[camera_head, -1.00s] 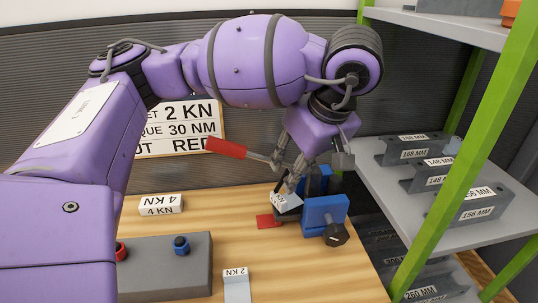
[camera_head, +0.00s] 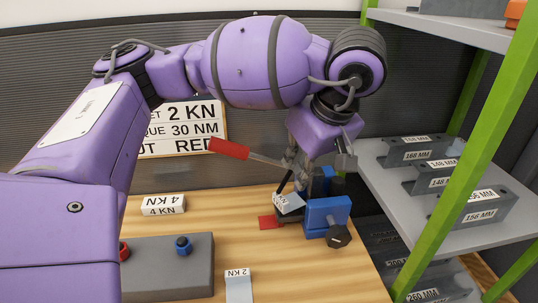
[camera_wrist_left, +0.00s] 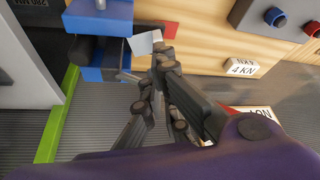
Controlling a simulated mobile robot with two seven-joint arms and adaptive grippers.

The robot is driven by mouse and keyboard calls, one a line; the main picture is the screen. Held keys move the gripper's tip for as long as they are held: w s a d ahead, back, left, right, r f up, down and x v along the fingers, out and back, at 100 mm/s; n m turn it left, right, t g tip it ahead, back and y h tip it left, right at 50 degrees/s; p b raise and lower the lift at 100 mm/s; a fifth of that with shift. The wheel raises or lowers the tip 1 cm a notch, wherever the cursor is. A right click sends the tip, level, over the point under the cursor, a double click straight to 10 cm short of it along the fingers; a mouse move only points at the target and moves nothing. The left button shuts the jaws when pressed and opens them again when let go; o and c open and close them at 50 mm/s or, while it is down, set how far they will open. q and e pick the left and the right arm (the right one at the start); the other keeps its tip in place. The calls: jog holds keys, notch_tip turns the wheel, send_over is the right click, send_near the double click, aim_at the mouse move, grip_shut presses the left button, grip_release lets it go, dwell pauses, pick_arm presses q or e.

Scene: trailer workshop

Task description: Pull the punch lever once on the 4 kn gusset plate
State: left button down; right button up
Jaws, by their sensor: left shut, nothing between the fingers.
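A blue punch press (camera_head: 322,214) stands at the right end of the wooden bench, also seen in the left wrist view (camera_wrist_left: 100,18). Its lever has a red handle (camera_head: 229,148) raised up and to the left. A pale gusset plate (camera_head: 288,202) sits at the press; its label is only partly readable, ending in KN. It appears as a white piece in the left wrist view (camera_wrist_left: 145,42). My left gripper (camera_head: 292,180) is shut with nothing held, just above the plate and beside the lever rod. Contact with the rod is unclear. My right gripper is out of view.
A white 4 KN block (camera_head: 163,205) lies at the back left. A grey box (camera_head: 165,265) with red and blue buttons is in front of it. A 2 KN plate (camera_head: 238,288) lies near the front. A green-post shelf (camera_head: 447,160) with labelled brackets stands close on the right.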

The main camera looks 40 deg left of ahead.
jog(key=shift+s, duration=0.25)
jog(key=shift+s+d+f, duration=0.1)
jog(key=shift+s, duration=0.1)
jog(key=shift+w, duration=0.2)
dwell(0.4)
